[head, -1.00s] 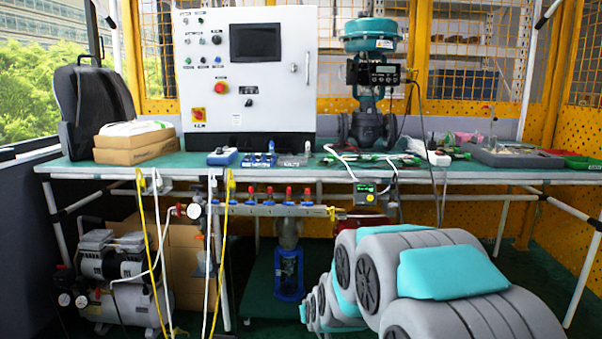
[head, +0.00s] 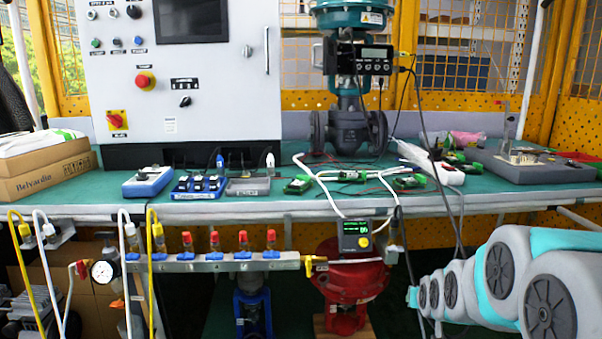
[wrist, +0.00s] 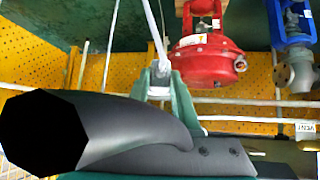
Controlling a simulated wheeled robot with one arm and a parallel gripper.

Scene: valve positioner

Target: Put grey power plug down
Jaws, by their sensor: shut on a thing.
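The grey power plug (wrist: 162,70) is between the fingertips of my gripper (wrist: 161,84) in the wrist view, with a white cable running up from it. My gripper is shut on it. A small grey piece (head: 394,254) at the end of a white cable in the head view, below the table's front edge, looks like the same plug. My gripper is not clearly visible in the head view.
The green table (head: 240,207) carries a white power strip (head: 430,162), green terminal pieces and a valve with positioner (head: 348,130). A red actuator (head: 349,288) stands below; a small display box (head: 355,236) hangs at the table's front. Cables cross this area.

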